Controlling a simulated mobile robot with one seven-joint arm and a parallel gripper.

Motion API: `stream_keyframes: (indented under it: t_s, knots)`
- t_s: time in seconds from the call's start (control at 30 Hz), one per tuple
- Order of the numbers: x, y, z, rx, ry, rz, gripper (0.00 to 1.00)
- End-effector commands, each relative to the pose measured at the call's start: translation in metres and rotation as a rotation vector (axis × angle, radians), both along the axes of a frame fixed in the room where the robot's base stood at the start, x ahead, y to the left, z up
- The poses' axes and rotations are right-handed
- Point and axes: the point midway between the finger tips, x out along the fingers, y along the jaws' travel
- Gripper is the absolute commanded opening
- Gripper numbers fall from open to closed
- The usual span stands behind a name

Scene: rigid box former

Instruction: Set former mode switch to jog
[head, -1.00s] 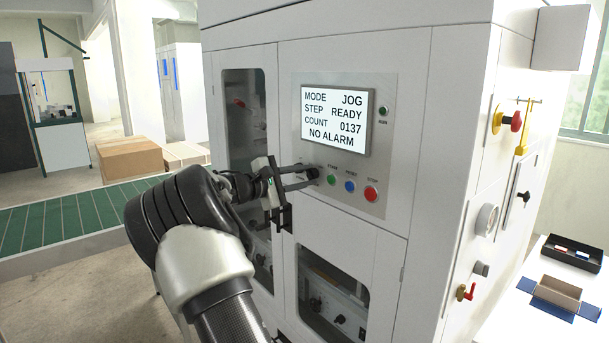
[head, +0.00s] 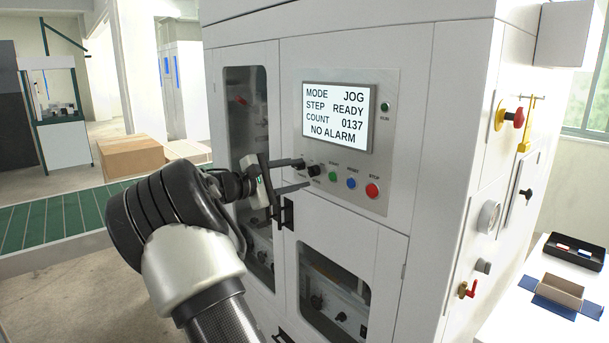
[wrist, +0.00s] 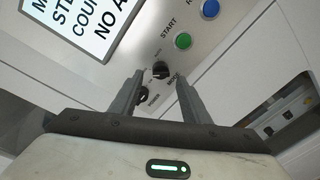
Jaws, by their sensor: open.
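The former's mode switch (head: 314,170) is a black rotary knob on the control panel, left of the green START button (head: 333,176). In the wrist view the knob (wrist: 161,70) shows beyond and between my fingertips, with the word MODE beside it. The display (head: 338,117) reads MODE JOG, STEP READY, COUNT 0137, NO ALARM. My gripper (head: 305,175) is open in front of the panel, its fingers pointing at the switch. In the wrist view the fingers (wrist: 159,80) stand apart with nothing held. A second dark knob (wrist: 143,94) sits near the left finger.
A blue RESET button (head: 351,183) and a red STOP button (head: 372,190) lie right of START. A black door handle (head: 288,213) is just below my gripper.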

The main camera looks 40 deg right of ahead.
Motion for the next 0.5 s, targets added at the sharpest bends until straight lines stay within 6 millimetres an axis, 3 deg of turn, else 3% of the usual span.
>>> stream_keyframes:
  t_s: [0.3,0.5]
  knots:
    - [-0.006,0.080,0.005,0.000,0.000,0.004,0.43]
    - [-0.010,0.118,0.009,-0.001,0.000,0.004,0.43]
